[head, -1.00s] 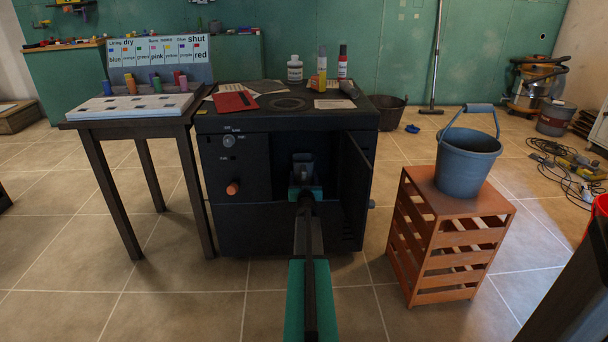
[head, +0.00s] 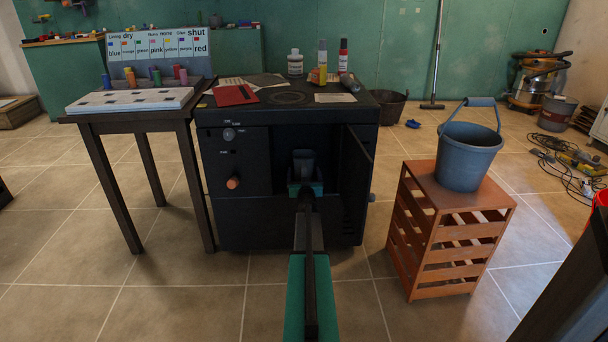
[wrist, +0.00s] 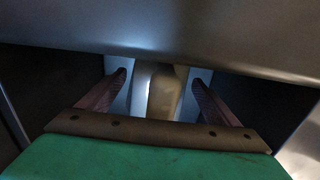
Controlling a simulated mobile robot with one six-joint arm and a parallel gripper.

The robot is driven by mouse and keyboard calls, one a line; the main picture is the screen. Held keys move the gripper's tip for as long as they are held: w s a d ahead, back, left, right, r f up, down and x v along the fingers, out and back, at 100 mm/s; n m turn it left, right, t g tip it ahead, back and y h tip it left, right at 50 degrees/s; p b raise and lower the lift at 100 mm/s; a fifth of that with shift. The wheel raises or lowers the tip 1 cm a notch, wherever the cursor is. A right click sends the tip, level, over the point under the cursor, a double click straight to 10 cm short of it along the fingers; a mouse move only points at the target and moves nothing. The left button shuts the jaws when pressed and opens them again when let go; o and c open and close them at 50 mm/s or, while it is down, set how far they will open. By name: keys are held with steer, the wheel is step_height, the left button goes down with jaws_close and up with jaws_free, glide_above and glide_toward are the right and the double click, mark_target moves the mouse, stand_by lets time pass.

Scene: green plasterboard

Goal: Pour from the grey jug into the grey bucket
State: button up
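The grey jug (head: 304,160) stands inside the open compartment of the black cabinet, partly hidden behind my gripper. My gripper (head: 305,182) reaches into the compartment, right in front of the jug. In the wrist view, the two fingers (wrist: 160,95) are apart, with a pale upright part between them, and gaps seem to show beside it. A large grey surface crosses the top of that view, probably the jug. The grey bucket (head: 466,158) stands upright on the orange slatted crate at the right, with its handle raised.
The black cabinet (head: 225,205) has its door (head: 358,165) swung open on the right side of the compartment. A dark table (head: 190,130) stands to the left. The orange crate (head: 422,200) stands apart from the cabinet, with bare floor between.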

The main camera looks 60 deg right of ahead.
stand_by(0.3)
steer(key=shift+s+a+r+p, duration=0.15)
steer(key=shift+s+a+p, duration=0.25)
steer(key=shift+a, duration=0.2)
steer(key=p+v, duration=0.4)
steer(key=v, duration=0.8)
steer(key=shift+a, duration=0.25)
